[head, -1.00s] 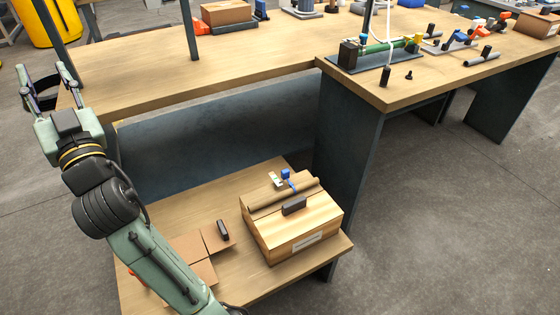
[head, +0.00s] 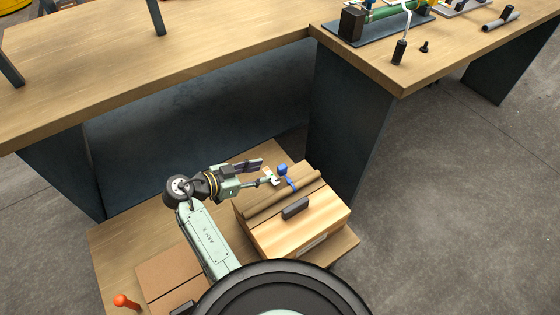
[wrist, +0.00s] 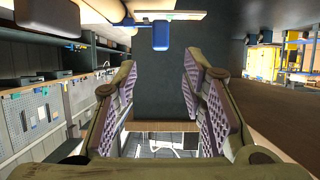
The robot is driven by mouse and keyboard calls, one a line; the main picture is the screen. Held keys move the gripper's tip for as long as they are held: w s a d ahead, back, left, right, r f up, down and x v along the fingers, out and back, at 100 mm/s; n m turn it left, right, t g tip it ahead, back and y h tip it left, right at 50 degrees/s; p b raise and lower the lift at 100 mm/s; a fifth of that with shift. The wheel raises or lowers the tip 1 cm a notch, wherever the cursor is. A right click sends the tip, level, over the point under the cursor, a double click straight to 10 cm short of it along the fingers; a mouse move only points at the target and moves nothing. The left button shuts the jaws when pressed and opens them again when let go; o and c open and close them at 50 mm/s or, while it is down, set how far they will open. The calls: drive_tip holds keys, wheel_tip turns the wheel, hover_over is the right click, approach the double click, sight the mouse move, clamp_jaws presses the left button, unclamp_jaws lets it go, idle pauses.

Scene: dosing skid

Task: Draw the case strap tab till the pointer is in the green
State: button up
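The wooden case (head: 285,232) sits on the low bench, with a dark handle (head: 295,208) and a brown roll across its lid. A blue strap (head: 291,184) crosses the roll, and a blue block, apparently the strap tab (head: 283,169), is at its back end. A small pale gauge plate (head: 269,174) is beside it; its pointer and green zone are too small to read. My gripper (head: 266,171) is open and empty at the case's back left, close to the plate and tab. In the wrist view the tab (wrist: 161,35) is beyond the open fingers (wrist: 160,68), at the top.
Open cardboard flaps (head: 172,268) and an orange-topped object (head: 124,300) lie on the low bench (head: 115,245). The taller workbench (head: 210,50) stands behind, its dark side panel (head: 345,120) near the case's back right. Floor at right is clear.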

sight(281, 167)
drive_tip(key=p+x, duration=0.2)
drive_tip(key=x, duration=0.7)
drive_tip(key=shift+d+f, duration=0.1)
drive_tip(key=shift+d, duration=0.05)
clamp_jaws()
idle(0.6)
